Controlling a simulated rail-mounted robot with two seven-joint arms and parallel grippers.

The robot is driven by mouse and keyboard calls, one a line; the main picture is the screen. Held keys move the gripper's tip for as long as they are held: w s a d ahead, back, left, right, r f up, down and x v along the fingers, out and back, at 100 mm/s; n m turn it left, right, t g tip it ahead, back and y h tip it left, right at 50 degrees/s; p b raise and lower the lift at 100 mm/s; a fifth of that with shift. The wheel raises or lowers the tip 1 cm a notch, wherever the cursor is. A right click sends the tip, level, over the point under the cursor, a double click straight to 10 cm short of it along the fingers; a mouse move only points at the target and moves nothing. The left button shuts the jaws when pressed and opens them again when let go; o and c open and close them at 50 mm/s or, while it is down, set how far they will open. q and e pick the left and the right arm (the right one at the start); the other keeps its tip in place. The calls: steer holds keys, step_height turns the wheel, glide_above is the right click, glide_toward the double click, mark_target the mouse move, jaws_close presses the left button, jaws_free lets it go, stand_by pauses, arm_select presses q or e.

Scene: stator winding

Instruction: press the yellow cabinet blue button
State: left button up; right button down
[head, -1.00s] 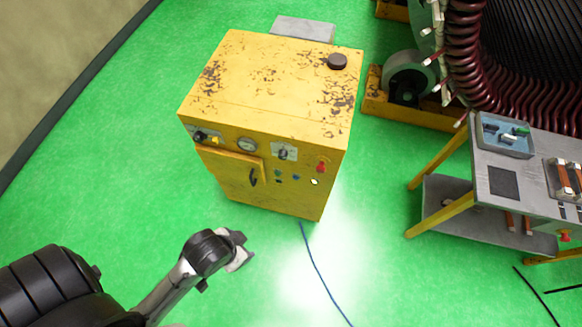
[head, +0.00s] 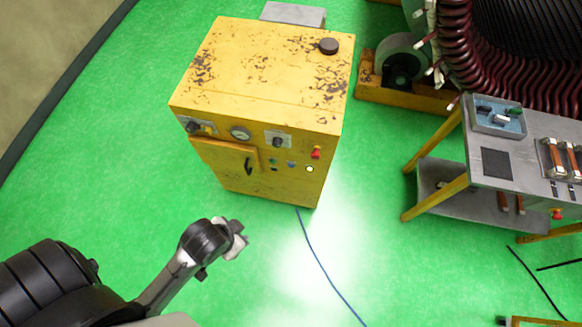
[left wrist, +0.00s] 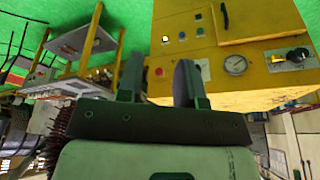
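The yellow cabinet (head: 245,112) stands on the green floor, worn on top, with its control panel facing me. Its small blue button (head: 291,164) sits low on the right of the front, between the green buttons and a lit white one. In the left wrist view the panel is upside down, with the blue button (left wrist: 181,36) beyond the fingers. My left gripper (head: 239,240) is in front of and below the cabinet, apart from it. In the left wrist view its two fingers (left wrist: 160,68) are spread with nothing between them. My right gripper is not visible.
The panel also has a red knob (head: 316,153), a gauge (head: 240,133) and a door handle (head: 248,166). A blue cable (head: 318,260) runs over the floor. A grey workbench (head: 494,162) and the large wound stator (head: 490,50) stand at the right. Floor before the cabinet is mostly clear.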

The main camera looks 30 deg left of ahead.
arm_select(q)
jaws_close()
stand_by(1.2)
